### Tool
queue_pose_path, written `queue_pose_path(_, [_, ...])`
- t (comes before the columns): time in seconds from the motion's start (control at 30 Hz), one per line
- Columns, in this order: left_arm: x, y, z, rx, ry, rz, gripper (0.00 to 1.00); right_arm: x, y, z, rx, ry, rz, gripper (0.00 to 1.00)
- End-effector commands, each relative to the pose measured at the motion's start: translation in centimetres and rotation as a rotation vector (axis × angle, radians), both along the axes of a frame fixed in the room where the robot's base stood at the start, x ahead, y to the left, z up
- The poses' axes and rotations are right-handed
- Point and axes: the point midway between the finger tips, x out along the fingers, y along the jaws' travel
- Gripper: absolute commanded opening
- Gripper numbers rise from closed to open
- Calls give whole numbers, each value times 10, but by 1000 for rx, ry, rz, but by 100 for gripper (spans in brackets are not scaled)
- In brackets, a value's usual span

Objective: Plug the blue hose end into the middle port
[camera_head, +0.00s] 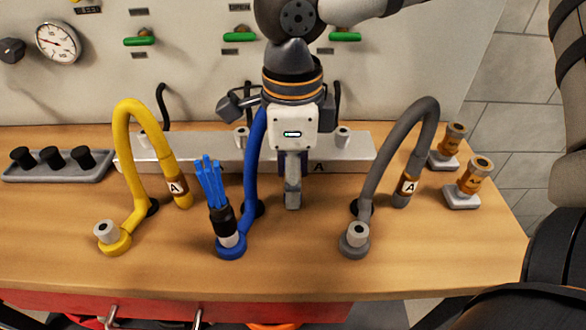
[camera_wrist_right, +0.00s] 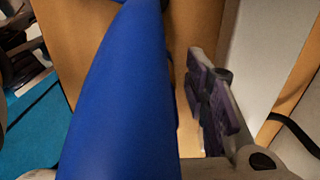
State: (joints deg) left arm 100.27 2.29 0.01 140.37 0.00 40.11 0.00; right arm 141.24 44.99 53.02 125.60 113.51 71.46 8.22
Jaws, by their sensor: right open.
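The blue hose (camera_head: 257,150) rises from a black ring on the table and bends up behind my right gripper (camera_head: 292,198). Its free end is hidden. My right gripper points down in front of the metal port bar (camera_head: 220,160) and is open. In the right wrist view the blue hose (camera_wrist_right: 125,100) fills the left and middle, close to the camera, with a purple-padded finger (camera_wrist_right: 213,100) to its right. I cannot tell whether the hose lies between the fingers. The middle port (camera_head: 240,138) is a pale stub on the bar, partly covered by the hose and gripper. My left gripper is not in view.
A yellow hose (camera_head: 122,150) arches at left and a grey hose (camera_head: 385,150) at right. Two brass fittings (camera_head: 475,175) stand at right; a tray (camera_head: 60,172) of black caps lies at left.

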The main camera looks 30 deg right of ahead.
Motion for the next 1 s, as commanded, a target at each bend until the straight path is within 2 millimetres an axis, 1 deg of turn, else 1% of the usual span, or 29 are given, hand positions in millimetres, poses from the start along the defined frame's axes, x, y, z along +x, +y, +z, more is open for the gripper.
queue_pose_path(0.57, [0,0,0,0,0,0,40,0,0,0,0,0,0,42])
queue_pose_path(0.67, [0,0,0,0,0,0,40,0,0,0,0,0,0,21])
queue_pose_path(0.7, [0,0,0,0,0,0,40,0,0,0,0,0,0,12])
queue_pose_path(0.77, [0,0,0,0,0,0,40,0,0,0,0,0,0,0])
queue_pose_path(1.0, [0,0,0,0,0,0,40,0,0,2,0,-1,-1,0])
